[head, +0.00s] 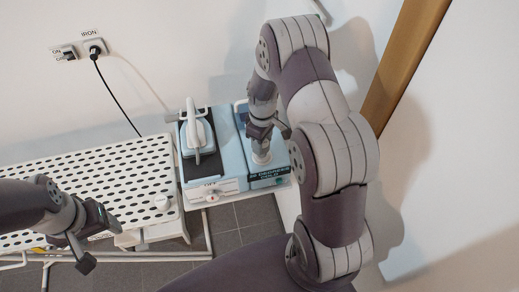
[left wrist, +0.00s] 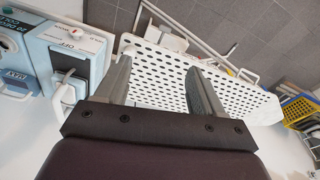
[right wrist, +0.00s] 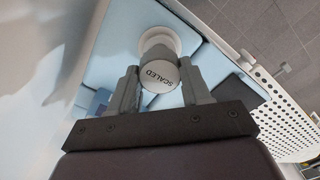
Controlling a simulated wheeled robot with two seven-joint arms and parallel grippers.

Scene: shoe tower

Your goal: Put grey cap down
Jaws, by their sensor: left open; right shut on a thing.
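The grey cap (right wrist: 158,78), its round face marked "SCALED", is between the fingers of my right gripper (right wrist: 163,88) in the right wrist view. A wider pale round part (right wrist: 163,38) shows just beyond it. In the head view my right gripper (head: 265,130) points down over the light blue station, with the cap (head: 261,153) below the fingers, close to the station's top. I cannot tell whether the cap touches it. My left gripper (head: 96,243) is open and empty over the ironing board; its spread fingers show in the left wrist view (left wrist: 160,82).
The white perforated ironing board (head: 100,180) is left of the blue station (head: 226,150). An iron (head: 199,135) sits on the station's dark plate. A front knob (head: 211,196) is marked "OFF". A black cord (head: 118,98) runs from a wall socket. A wooden post (head: 405,70) stands right.

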